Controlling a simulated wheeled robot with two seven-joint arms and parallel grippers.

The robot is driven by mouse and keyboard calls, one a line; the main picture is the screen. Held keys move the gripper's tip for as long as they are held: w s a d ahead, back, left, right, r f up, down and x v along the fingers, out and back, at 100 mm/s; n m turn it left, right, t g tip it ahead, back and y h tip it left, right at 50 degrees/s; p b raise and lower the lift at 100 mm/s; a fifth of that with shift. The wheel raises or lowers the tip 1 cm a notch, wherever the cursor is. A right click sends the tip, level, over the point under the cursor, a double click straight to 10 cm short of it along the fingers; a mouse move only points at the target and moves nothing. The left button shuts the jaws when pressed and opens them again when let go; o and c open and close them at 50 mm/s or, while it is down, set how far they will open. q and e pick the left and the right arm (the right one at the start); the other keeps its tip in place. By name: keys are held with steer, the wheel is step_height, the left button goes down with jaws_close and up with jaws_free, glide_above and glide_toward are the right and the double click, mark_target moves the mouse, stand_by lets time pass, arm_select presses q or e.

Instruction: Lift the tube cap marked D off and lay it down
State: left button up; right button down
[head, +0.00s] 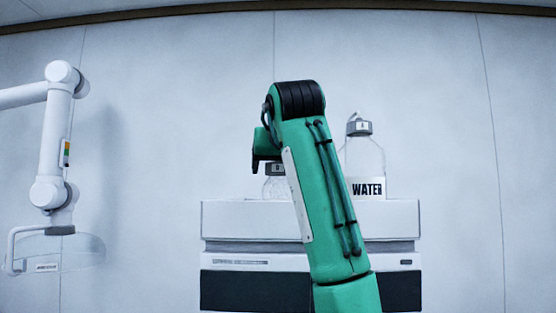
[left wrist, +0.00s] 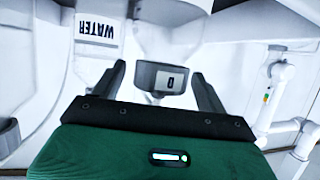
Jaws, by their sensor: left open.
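The tube cap marked D (left wrist: 165,79) is a dark grey cap with a pale label, on a clear vessel (left wrist: 166,38) that appears upside down in the left wrist view. In the head view the cap (head: 275,169) sits on a short clear bottle (head: 274,188) on the white instrument stack, partly hidden by my arm. My left gripper (left wrist: 159,70) is open, with one dark finger on each side of the cap; gaps show between fingers and cap. In the head view my left gripper (head: 258,160) is at the cap's left, partly hidden. My right gripper is not in view.
A clear bottle labelled WATER (head: 367,180) with a grey cap (head: 358,126) stands to the right on the stack (head: 243,216). A white jointed arm (head: 57,125) with a clear hood hangs at the left. Bare stack top shows left of the short bottle.

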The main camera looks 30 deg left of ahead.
arm_select(q)
steer(key=shift+s+d, duration=0.15)
steer(key=shift+c, duration=0.4)
steer(key=c, duration=1)
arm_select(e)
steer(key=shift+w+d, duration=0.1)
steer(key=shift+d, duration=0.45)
arm_select(q)
steer(key=shift+r, duration=0.1)
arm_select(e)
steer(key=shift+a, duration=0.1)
arm_select(q)
steer(key=shift+r+b, duration=0.45)
steer(key=shift+r, duration=0.3)
step_height(320, 180, up, 7)
steer(key=shift+f+b, duration=0.2)
steer(key=shift+b, duration=0.5)
steer(key=shift+r, duration=1)
steer(key=shift+r+p, duration=0.4)
steer(key=shift+p, duration=0.1)
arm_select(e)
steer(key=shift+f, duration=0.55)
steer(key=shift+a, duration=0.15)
